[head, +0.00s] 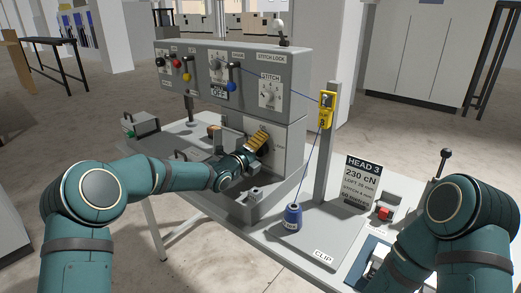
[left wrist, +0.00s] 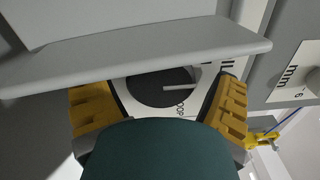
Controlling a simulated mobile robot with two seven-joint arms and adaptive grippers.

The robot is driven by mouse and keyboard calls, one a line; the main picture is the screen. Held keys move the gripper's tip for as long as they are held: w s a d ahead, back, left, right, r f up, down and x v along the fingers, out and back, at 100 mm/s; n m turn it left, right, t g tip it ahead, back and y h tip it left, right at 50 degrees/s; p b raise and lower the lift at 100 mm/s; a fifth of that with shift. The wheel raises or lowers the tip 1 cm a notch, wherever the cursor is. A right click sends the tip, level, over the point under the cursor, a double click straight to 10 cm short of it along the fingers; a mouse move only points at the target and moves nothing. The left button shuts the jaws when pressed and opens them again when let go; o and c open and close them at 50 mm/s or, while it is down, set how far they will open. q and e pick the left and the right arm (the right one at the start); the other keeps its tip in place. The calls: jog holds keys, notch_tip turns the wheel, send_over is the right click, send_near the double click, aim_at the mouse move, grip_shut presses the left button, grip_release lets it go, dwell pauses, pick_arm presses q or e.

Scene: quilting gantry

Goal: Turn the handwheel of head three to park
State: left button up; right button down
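The handwheel (left wrist: 160,88) is a dark round disc with a pale line, set on a white plate with black lettering, in the left wrist view. A grey ledge covers part of its top edge. My left gripper (left wrist: 160,108) has its two yellow fingers wide apart, one to each side of the disc; I cannot tell whether they touch it. In the head view my left gripper (head: 257,142) is at the grey machine's lower front and hides the wheel. A sign reading HEAD 3 (head: 362,183) stands right of the machine. My right arm is at the lower right; its gripper does not show.
The grey head (head: 180,85) carries knobs, coloured levers and a stitch dial (head: 270,92). A blue thread runs through a yellow tensioner (head: 326,110) on a post (head: 328,160) to a blue spool (head: 293,217). A red button (head: 384,213) is at the right.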

pick_arm(q)
jog(key=c, duration=1.1)
jog(key=shift+r+n, duration=0.1)
jog(key=shift+n, duration=3.3)
jog(key=o, duration=1.2)
jog(key=shift+a, duration=0.1)
jog(key=shift+c, duration=0.2)
jog(key=shift+s, duration=0.1)
